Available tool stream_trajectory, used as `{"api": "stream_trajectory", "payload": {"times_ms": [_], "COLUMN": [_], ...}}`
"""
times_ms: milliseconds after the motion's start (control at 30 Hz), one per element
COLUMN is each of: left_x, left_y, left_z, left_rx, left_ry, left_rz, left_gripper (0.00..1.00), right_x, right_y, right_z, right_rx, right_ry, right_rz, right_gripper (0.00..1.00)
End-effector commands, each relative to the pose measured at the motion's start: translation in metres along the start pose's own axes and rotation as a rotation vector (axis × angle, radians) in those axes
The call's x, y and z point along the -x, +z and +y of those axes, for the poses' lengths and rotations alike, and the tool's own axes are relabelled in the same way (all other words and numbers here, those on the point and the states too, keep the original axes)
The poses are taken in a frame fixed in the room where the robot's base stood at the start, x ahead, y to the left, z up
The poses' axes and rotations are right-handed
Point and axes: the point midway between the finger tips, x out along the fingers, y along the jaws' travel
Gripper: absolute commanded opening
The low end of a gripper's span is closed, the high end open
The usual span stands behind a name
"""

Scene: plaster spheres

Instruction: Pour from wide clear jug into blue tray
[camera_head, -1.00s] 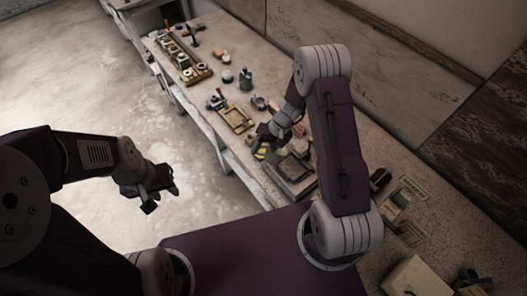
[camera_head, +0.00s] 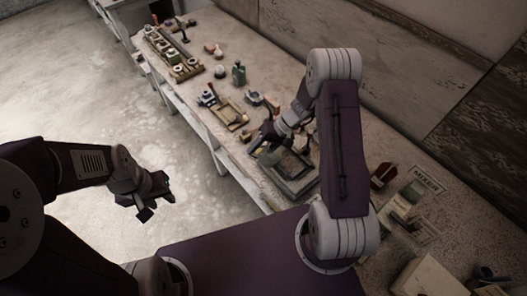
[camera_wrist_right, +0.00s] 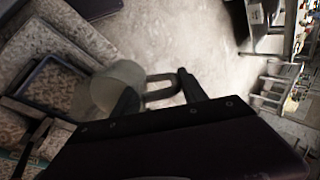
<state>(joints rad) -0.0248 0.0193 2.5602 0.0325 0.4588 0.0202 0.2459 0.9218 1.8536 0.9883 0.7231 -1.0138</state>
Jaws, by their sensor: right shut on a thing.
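The wide clear jug (camera_wrist_right: 118,84) shows in the right wrist view as a pale see-through body with a looped handle on its right. My right gripper (camera_wrist_right: 158,88) is shut on the handle. In the head view the jug (camera_head: 270,157) is small and partly hidden by my right gripper (camera_head: 272,132). The blue tray (camera_wrist_right: 70,68) has a dark blue rim and lies left of the jug, very close to it. In the head view the tray (camera_head: 297,190) is partly hidden by my arm. I cannot tell the jug's exact tilt or contents. My left gripper (camera_head: 152,200) is open and empty over the floor.
The long speckled bench (camera_head: 375,150) carries a wooden tray (camera_head: 228,115), a green bottle (camera_head: 238,73) and a rack of small pots (camera_head: 170,50) further back. A sign card (camera_head: 427,180) and a pale block (camera_head: 425,280) lie at the right. The floor at left is clear.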

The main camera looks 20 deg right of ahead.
Motion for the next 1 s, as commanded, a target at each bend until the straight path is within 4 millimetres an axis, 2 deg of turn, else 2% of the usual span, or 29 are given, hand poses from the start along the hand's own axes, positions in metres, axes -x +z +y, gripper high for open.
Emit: {"api": "stream_trajectory", "payload": {"times_ms": [467, 733, 1000], "left_x": [0.001, -0.01, -0.009], "left_y": [0.0, 0.001, 0.001], "left_z": [0.0, 0.0, 0.0], "left_rx": [0.0, 0.0, 0.0], "left_ry": [0.0, 0.0, 0.0], "left_rz": [0.001, 0.001, 0.0], "left_gripper": [0.36, 0.36, 0.36], "right_x": [0.001, 0.004, 0.006], "right_y": [0.0, 0.0, 0.0], "right_z": [-0.001, 0.0, -0.002], "right_rx": [0.0, 0.0, 0.0], "right_ry": [0.001, -0.037, -0.044], "right_rz": [0.0, 0.001, 0.0], "right_gripper": [0.0, 0.0, 0.0]}}
